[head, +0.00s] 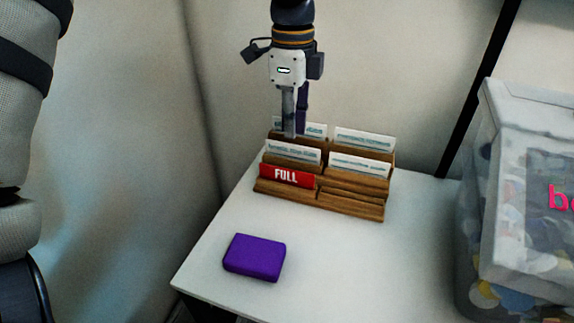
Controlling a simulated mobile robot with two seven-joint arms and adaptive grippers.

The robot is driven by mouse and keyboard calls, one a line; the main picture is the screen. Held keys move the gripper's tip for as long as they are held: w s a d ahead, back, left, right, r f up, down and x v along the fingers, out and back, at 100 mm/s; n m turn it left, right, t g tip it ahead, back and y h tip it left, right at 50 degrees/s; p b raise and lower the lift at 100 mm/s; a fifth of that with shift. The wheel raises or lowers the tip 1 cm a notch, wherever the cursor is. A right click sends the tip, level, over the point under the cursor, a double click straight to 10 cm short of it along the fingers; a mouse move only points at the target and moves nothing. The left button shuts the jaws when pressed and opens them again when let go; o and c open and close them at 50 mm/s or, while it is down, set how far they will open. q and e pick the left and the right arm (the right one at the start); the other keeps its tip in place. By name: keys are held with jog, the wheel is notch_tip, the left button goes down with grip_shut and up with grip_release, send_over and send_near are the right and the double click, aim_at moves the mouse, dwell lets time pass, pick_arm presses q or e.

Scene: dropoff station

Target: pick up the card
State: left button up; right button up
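White cards with teal print stand in a stepped wooden holder (352,206) on the white table. The back-left card (316,130) is partly covered by my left gripper (294,127), which points straight down over it. One finger passes in front of this card. The darker finger seems to be behind it, its tip hidden. I cannot tell whether the fingers press on the card. Other white cards stand at back right (364,140), middle left (293,152) and middle right (358,165). A red "FULL" card (286,176) stands at the front left. My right gripper is not in view.
A purple box (254,257) lies on the table (330,270) in front of the holder. A clear lidded bin (515,215) with colourful contents stands at the right. The wall is close behind the holder. The table between box and bin is clear.

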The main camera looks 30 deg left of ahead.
aim_at(289, 170)
pick_arm(q)
jog(key=f, duration=1.1)
jog(key=shift+s+a+f, duration=0.1)
jog(key=shift+s, duration=0.2)
grip_shut()
